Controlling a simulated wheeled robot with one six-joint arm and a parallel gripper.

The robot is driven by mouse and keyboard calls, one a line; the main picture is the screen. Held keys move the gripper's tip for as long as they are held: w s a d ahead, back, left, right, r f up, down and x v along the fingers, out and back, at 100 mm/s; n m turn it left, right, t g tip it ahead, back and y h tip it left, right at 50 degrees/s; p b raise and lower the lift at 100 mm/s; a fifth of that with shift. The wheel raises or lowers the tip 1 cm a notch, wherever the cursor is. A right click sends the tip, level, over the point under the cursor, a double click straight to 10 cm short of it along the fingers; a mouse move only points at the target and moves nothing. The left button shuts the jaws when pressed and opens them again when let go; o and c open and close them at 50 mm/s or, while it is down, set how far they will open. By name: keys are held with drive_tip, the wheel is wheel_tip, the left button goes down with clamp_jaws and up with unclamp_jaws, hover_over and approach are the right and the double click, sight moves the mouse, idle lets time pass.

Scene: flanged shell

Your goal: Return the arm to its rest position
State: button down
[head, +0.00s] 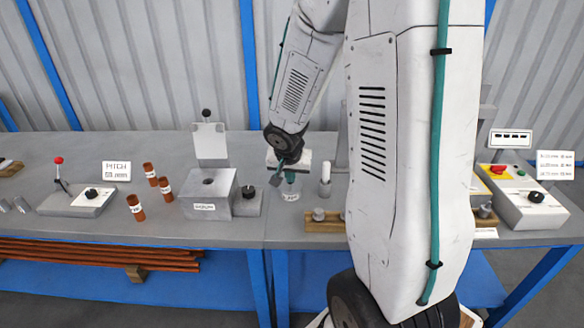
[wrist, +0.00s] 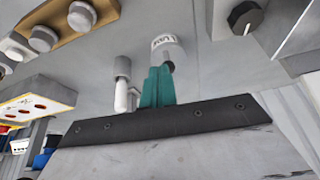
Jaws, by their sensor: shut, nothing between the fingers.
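My arm reaches down from the upper middle of the head view over the grey bench (head: 255,232). My gripper (head: 288,178) hangs low over the bench, between a grey block with a hole (head: 208,190) and a white upright cylinder (head: 325,172). In the wrist view the teal fingers of my gripper (wrist: 158,72) are together with nothing between them. A labelled grey cylinder (wrist: 167,45) shows right by the fingertips; I cannot tell whether they touch it. A grey-and-white post (wrist: 122,75) stands just left of the fingers.
Several orange-brown labelled cylinders (head: 136,207) stand left of the block. A lever box (head: 78,200) is further left. A wooden holder with grey pieces (head: 322,222) lies at the front. A control box with a red button (head: 520,200) is at right. My arm hides part of the bench.

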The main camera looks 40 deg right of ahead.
drive_tip(key=shift+s+a+f, duration=0.2)
drive_tip(key=shift+s+a, duration=0.55)
drive_tip(key=shift+s+a+f, duration=0.15)
drive_tip(key=shift+s+a, duration=0.55)
drive_tip(key=s+r+n+g, duration=0.3)
drive_tip(key=s+r+n, duration=0.1)
drive_tip(key=s, duration=0.4)
drive_tip(key=s+a+r+n+y, duration=0.1)
drive_tip(key=s+a+r+n, duration=0.2)
drive_tip(key=s+a+r, duration=0.3)
drive_tip(key=s+a+r+n+t+y, duration=0.1)
drive_tip(key=s+a+r+n+y, duration=0.1)
drive_tip(key=s+a+r, duration=0.3)
drive_tip(key=shift+s+a+r+n, duration=0.4)
drive_tip(key=shift+a+r, duration=1.9)
drive_tip(key=shift+a, duration=0.3)
